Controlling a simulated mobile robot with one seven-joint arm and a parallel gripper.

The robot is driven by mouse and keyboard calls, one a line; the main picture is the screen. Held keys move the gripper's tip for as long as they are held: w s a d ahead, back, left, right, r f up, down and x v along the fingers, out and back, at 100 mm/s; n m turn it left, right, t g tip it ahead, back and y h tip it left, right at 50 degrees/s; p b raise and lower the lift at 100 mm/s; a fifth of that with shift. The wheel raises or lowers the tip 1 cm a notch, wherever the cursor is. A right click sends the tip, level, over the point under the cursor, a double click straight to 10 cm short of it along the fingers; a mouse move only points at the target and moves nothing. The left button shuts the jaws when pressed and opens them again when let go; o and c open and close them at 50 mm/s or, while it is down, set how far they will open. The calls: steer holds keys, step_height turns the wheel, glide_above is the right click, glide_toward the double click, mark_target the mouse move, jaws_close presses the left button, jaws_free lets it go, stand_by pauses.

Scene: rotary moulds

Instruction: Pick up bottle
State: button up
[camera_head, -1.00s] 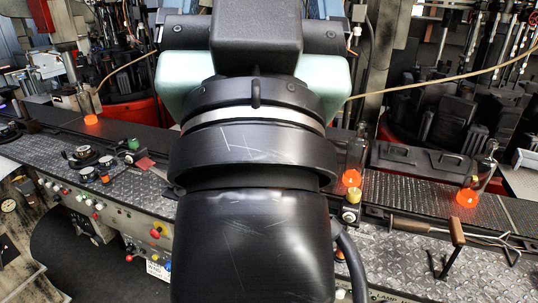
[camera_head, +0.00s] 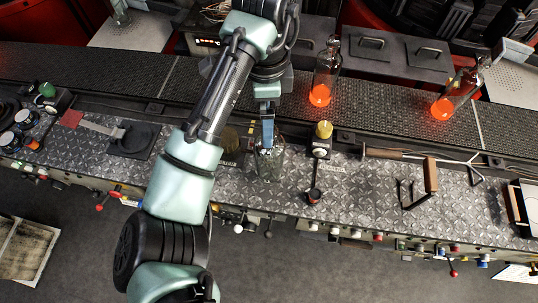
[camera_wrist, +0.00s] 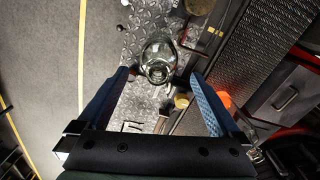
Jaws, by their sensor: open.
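A clear glass bottle (camera_head: 271,162) stands on the diamond-plate ledge, partly hidden by my gripper (camera_head: 268,128) just above it. In the wrist view, the bottle (camera_wrist: 158,56) appears between the two blue fingers of my gripper (camera_wrist: 158,76), seen from above. The fingers are wide apart, with visible space on both sides of the bottle. Whether the bottle is at fingertip depth is hard to tell. Two other glass bottles with glowing orange bases, one upright (camera_head: 326,72) and one tilted (camera_head: 458,92), are on the dark conveyor.
The conveyor (camera_head: 390,118) runs behind the ledge (camera_head: 350,190). A yellow-topped knob (camera_head: 323,130) stands right of the clear bottle. A wooden-handled tool (camera_head: 431,176) lies farther right. Coloured controls line the ledge's front edge.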

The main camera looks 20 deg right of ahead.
mark_target(269, 155)
step_height(269, 155, down, 5)
steer(key=shift+f+b, duration=0.1)
steer(key=shift+b, duration=0.35)
steer(key=shift+s+d+f+p, duration=0.1)
steer(key=shift+f+p, duration=0.45)
steer(key=shift+f, duration=0.75)
steer(key=shift+s+d+f+p, duration=0.1)
steer(key=shift+f+p, duration=0.45)
steer(key=shift+f, duration=0.75)
steer(key=shift+r, duration=0.1)
jaws_close()
